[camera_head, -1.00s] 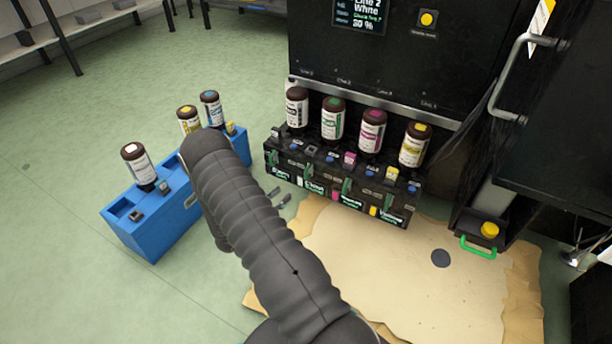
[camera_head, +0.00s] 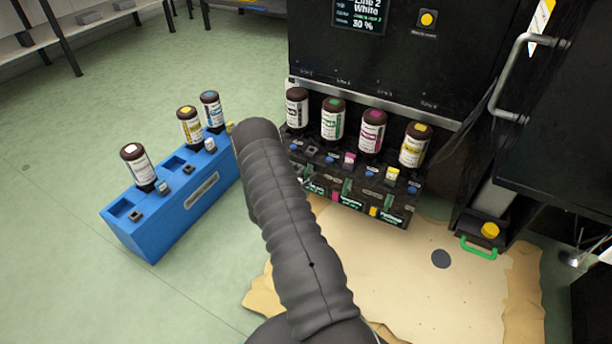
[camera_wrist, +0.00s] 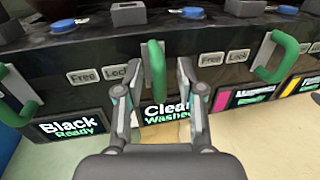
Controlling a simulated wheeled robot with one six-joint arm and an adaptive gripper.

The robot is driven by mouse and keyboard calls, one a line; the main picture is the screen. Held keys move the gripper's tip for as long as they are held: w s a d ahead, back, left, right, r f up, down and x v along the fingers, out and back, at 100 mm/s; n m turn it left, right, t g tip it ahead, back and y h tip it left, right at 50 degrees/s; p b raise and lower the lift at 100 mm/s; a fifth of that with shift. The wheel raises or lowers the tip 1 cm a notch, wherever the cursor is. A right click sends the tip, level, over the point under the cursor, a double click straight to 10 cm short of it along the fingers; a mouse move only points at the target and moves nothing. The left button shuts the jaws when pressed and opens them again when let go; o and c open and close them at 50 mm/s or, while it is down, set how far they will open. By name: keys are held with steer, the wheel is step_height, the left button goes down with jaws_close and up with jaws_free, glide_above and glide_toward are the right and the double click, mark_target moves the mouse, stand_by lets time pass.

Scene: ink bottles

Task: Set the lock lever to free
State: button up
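In the wrist view, a green lock lever (camera_wrist: 156,72) stands upright on the black front panel, above the "Clear Washed" display (camera_wrist: 167,114). My gripper (camera_wrist: 160,75) is open, with one finger on each side of this lever and gaps visible. "Free" (camera_wrist: 84,75) and "Lock" (camera_wrist: 117,73) plates are left of it; another such pair is on the right. A green lever (camera_wrist: 277,57) at the right leans, and another (camera_wrist: 12,95) is at the left edge. In the head view, my arm hides most of my gripper and part of the ink station (camera_head: 405,187).
Several ink bottles (camera_head: 371,132) stand on the station. A blue rack (camera_head: 150,236) with bottles is on the floor at left. A cardboard sheet (camera_head: 400,270) lies in front of the station. A green handle (camera_head: 478,252) is at right.

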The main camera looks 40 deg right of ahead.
mark_target(321, 173)
steer(key=shift+d, duration=0.1)
jaws_close()
steer(key=shift+s+d, duration=0.3)
steer(key=shift+s, duration=0.5)
steer(key=shift+s+d, duration=0.3)
steer(key=shift+s, duration=0.45)
jaws_free()
steer(key=shift+s+d, duration=0.1)
